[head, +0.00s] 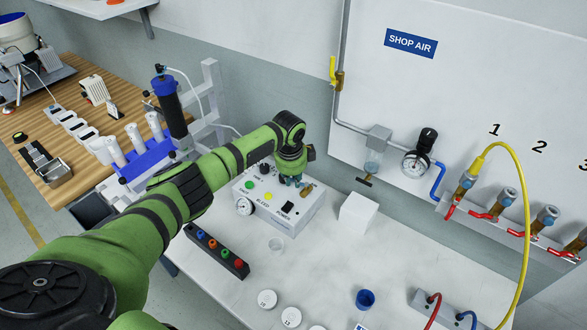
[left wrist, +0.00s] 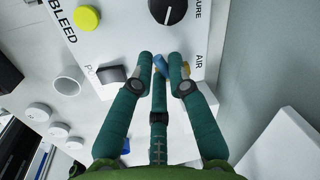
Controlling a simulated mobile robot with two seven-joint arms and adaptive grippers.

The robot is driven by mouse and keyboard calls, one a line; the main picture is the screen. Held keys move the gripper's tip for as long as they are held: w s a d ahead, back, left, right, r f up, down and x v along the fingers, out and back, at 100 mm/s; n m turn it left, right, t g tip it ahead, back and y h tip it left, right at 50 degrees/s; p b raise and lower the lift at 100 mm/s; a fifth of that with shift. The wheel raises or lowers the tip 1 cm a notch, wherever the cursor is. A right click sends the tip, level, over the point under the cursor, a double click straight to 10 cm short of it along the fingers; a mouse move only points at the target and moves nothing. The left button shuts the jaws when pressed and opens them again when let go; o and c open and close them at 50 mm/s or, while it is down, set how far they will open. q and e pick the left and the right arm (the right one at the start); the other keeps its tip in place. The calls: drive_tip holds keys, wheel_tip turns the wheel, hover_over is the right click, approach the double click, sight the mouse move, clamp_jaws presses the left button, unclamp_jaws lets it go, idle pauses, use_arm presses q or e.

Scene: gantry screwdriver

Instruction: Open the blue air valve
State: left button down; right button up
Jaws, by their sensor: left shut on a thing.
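The blue air valve (left wrist: 161,64) shows as a small blue handle at the edge of the white control box (head: 270,212), near the word AIR, in the left wrist view. My left gripper (left wrist: 161,62) has its teal fingers closed around the handle, which partly hide it. Brass parts show beside the fingertips. In the head view my left gripper (head: 294,180) is at the box's back right corner, by a brass fitting (head: 307,189). The handle's exact angle is hard to tell. My right gripper is not in view.
The box bears a gauge (head: 244,206), a yellow button (head: 268,197) and a black knob (left wrist: 168,10). A white block (head: 357,216) stands right of it. A black strip with coloured knobs (head: 216,250) and a clear cup (head: 276,245) lie in front. A yellow hose (head: 525,190) hangs at the right.

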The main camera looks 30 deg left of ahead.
use_arm(q)
drive_tip(key=n+p, duration=0.2)
drive_tip(key=r+n+p, duration=0.1)
drive_tip(key=shift+s+d+n+y, duration=0.35)
drive_tip(key=shift+n+y, duration=0.05)
drive_tip(key=n, duration=0.1)
drive_tip(key=n+p, duration=0.1)
drive_tip(key=d+n+p, duration=0.1)
drive_tip(key=shift+s+f+n+g+y, duration=0.1)
drive_tip(key=shift+s+n+g+y, duration=0.2)
drive_tip(key=n, duration=0.2)
drive_tip(key=shift+s+d+n+p, duration=0.15)
drive_tip(key=shift+d+n+p, duration=0.15)
drive_tip(key=shift+d+p, duration=0.1)
drive_tip(key=shift+s+d+f+n+g+y, duration=0.15)
drive_tip(key=shift+d+n+g, duration=0.15)
drive_tip(key=shift+n, duration=0.65)
drive_tip(key=shift+w+d+r+n+g+y, duration=0.1)
drive_tip(key=shift+d+n+g+y, duration=0.15)
drive_tip(key=shift+n, duration=0.7)
drive_tip(key=shift+s, duration=0.1)
drive_tip(key=c, duration=1.2)
unclamp_jaws()
drive_tip(key=shift+s+f, duration=0.1)
drive_tip(key=shift+f, duration=0.05)
